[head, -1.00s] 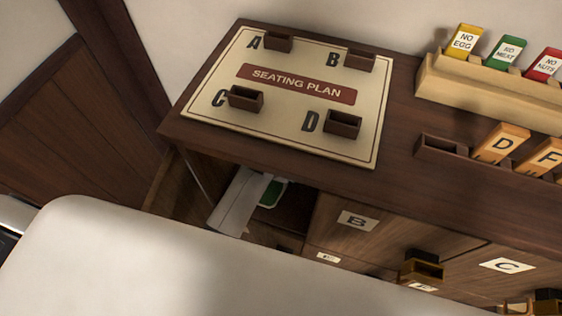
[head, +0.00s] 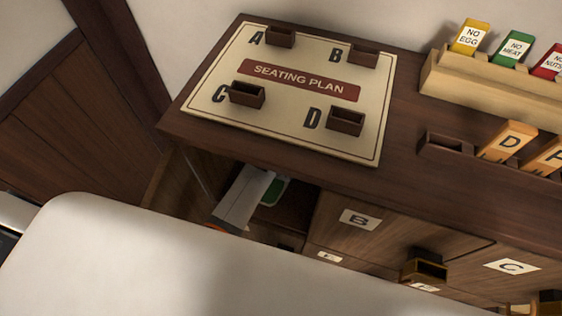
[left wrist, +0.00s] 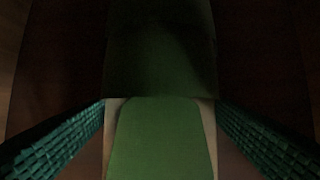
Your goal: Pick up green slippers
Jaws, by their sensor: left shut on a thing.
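The green slippers (left wrist: 160,140) show in the left wrist view, with a green top and pale sides, between the two teal ribbed pads of my left gripper (left wrist: 160,128). The gripper is shut on them; their far part is in dark shadow. In the head view, a bit of the green slippers (head: 276,191) shows inside the open cubby at the left of the cabinet, beside a pale grey piece that appears to be part of my left gripper. Most of the slippers are hidden there. My right gripper is not in view.
The cubby (head: 298,203) is dark, with the cabinet top above and door B (head: 358,220) to its right. A seating plan board (head: 290,130) lies on top.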

